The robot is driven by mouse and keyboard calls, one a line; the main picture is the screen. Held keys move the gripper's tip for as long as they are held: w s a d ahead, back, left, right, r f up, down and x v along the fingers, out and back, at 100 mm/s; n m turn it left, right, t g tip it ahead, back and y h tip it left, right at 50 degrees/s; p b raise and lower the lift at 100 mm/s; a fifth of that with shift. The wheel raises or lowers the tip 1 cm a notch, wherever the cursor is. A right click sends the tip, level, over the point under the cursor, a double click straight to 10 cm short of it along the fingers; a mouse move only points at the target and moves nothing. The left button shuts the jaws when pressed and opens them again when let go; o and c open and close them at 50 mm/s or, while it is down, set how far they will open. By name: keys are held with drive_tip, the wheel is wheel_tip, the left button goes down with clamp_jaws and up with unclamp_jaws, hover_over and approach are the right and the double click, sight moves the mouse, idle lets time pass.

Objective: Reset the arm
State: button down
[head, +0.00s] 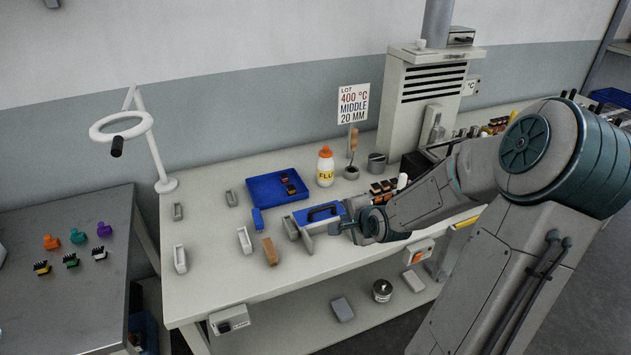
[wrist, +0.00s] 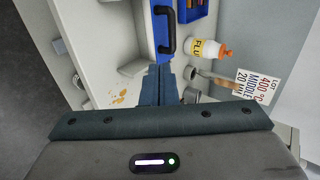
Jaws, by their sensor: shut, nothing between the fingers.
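My gripper (head: 333,229) is over the front middle of the white workbench (head: 215,285) in the head view, pointing left. In the wrist view, my gripper (wrist: 160,70) has its two dark fingers together with nothing between them. A blue case with a black handle (head: 322,212) lies just beyond the fingers. It also shows in the wrist view, with its black handle (wrist: 165,28) near the fingertips. My arm covers part of the bench's right side.
A blue tray (head: 262,190) with dark parts, a yellow-labelled bottle (head: 325,168), a lot sign (head: 353,103) and a grey vented machine (head: 420,100) stand behind. Several small grey blocks and a brown one (head: 270,251) lie left. A dark table (head: 70,310) holds coloured connectors.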

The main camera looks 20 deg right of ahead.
drive_tip(key=s+a+r+n+g, duration=0.2)
drive_tip(key=s+a+r+n, duration=0.2)
drive_tip(key=s, duration=0.3)
drive_tip(key=s+a+r+n+g, duration=0.2)
drive_tip(key=s+a+r+n, duration=0.2)
drive_tip(key=s+a+n, duration=0.2)
drive_tip(key=s+a+r+n+g, duration=0.3)
drive_tip(key=s+n, duration=0.4)
drive_tip(key=s, duration=0.3)
drive_tip(key=shift+a+r+h, duration=0.3)
drive_tip(key=shift+a+r, duration=0.35)
drive_tip(key=shift+a, duration=0.5)
